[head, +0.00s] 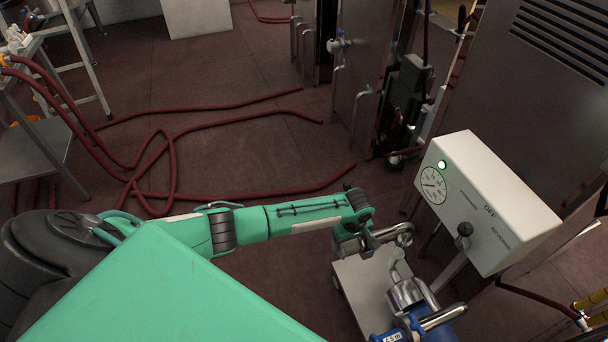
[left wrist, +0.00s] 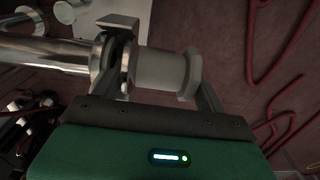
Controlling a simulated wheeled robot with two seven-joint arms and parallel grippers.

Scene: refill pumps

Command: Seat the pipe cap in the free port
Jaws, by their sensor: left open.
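The grey pipe cap (left wrist: 165,68), a short cylinder with a wider faceted end, shows in the left wrist view. It lies in line with a shiny metal pipe and its flange (left wrist: 105,62); its left end is at or very near the flange, and I cannot tell whether it is seated. My left gripper (left wrist: 168,88) is open, with its fingers around the cap region. In the head view my left gripper (head: 370,243) is over the pump cart, beside the metal pipework (head: 405,293). The cap is not clearly visible there. My right gripper is not in view.
A white control box (head: 487,205) with a gauge and green light stands right of my gripper. A blue pump motor (head: 415,328) is below on the cart (head: 362,285). Red hoses (head: 172,165) lie across the floor. A metal table (head: 35,150) stands at left.

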